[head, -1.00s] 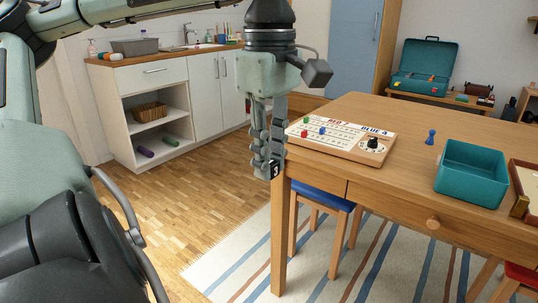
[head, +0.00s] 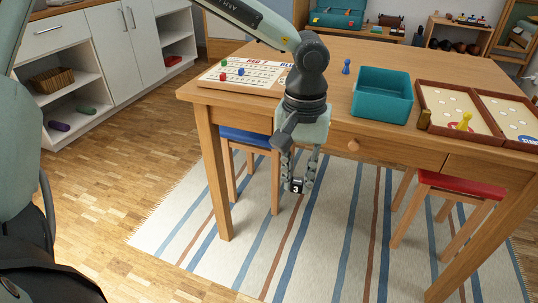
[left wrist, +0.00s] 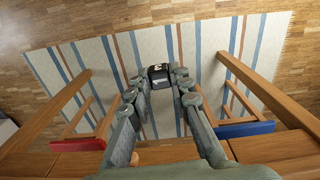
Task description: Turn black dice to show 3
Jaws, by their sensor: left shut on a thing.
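The black die (head: 296,187) is held between the fingertips of my left gripper (head: 298,180), which points down in front of the table's front edge. A white 3 shows on the die's face toward the head camera. In the left wrist view the die (left wrist: 159,73) sits between the fingertips (left wrist: 160,82), with a white mark on its upper face that is too small to read well. The die is off the table, in the air above the striped rug. My right gripper is not in view.
The wooden table (head: 225,103) carries a score board (head: 243,77), a blue pawn (head: 346,66), an empty teal box (head: 383,95) and an open board-game case (head: 470,108). A drawer knob (head: 353,145) is right of my gripper. A blue stool (head: 247,138) and a red stool (head: 460,184) stand below.

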